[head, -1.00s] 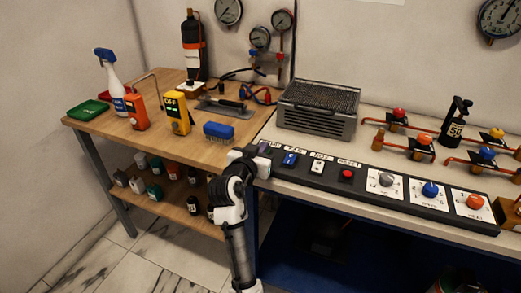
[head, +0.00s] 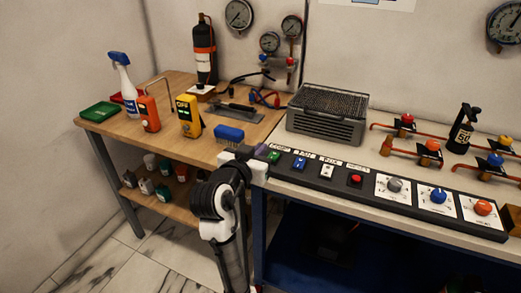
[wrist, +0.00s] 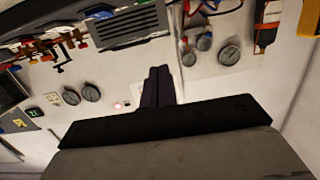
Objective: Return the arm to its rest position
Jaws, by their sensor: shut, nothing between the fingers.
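My arm rises from the bottom of the head view, with its black and white wrist in front of the bench corner. My gripper (head: 240,153) points away, near the left end of the black control strip (head: 447,220), and is partly hidden by the wrist. In the wrist view my gripper (wrist: 158,72) shows two dark fingers together, shut and empty. I cannot tell whether the gripper touches the strip.
A wooden table (head: 165,97) at left holds a blue brush (head: 229,133), a yellow meter (head: 188,117), an orange meter (head: 148,114) and a spray bottle (head: 124,80). A grey grill box (head: 327,115) stands behind the strip. Valves on copper pipes are at right. Floor at lower left is clear.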

